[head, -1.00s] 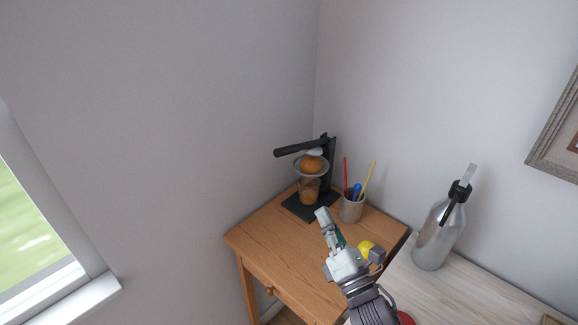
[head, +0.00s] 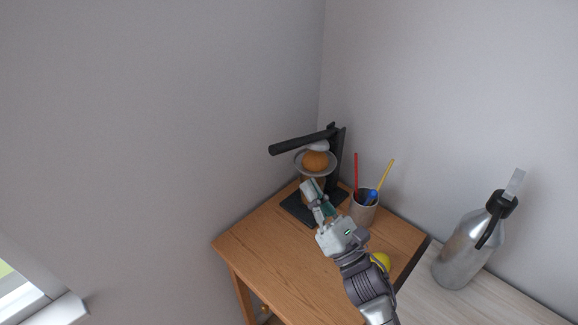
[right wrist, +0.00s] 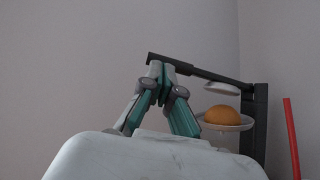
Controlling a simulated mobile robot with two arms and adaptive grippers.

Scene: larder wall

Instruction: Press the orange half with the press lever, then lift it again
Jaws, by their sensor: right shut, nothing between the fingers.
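The black press stands at the back of the wooden table, its lever (head: 300,143) raised and pointing left; the lever also shows in the right wrist view (right wrist: 190,69). The orange half (head: 315,160) sits in the grey bowl (head: 298,168) of the press, under the pale pressing cup (right wrist: 222,87). It also shows in the right wrist view (right wrist: 222,115). The glass below the bowl is mostly hidden behind my gripper. My right gripper (head: 306,184) is shut and empty, in front of the press and below the lever. My left gripper is not in view.
A cup (head: 363,210) with pencils and a blue pen stands right of the press. A yellow object (head: 381,261) is partly behind my right arm. A metal bottle (head: 466,250) stands on the pale surface at right. The table's left part is clear.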

